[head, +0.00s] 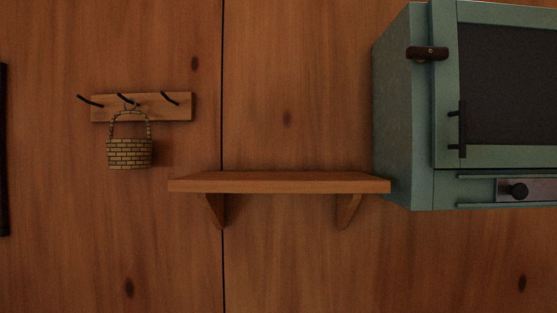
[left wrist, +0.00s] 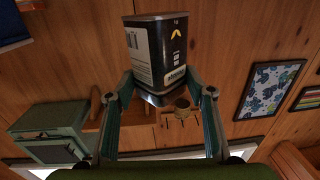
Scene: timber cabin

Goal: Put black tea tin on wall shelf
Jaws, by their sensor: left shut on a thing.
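The black tea tin (left wrist: 176,48), dark with a pale printed label on one side, is at the top middle of the left wrist view. My left gripper (left wrist: 160,78) is shut on it, with one finger at each side. The tin is not in the head view. The wooden wall shelf (head: 280,186) is in the middle of the head view, with two brackets below it and nothing seen on it. In the left wrist view the shelf (left wrist: 134,119) shows beyond the fingers, partly hidden. My right gripper is in neither view.
A green cabinet (head: 405,120) hangs close to the shelf's right end. A hook rail (head: 180,107) with a small basket (head: 129,153) is on the wall at the upper left of the shelf. The left wrist view also shows a framed picture (left wrist: 270,88). The wall above the shelf is clear.

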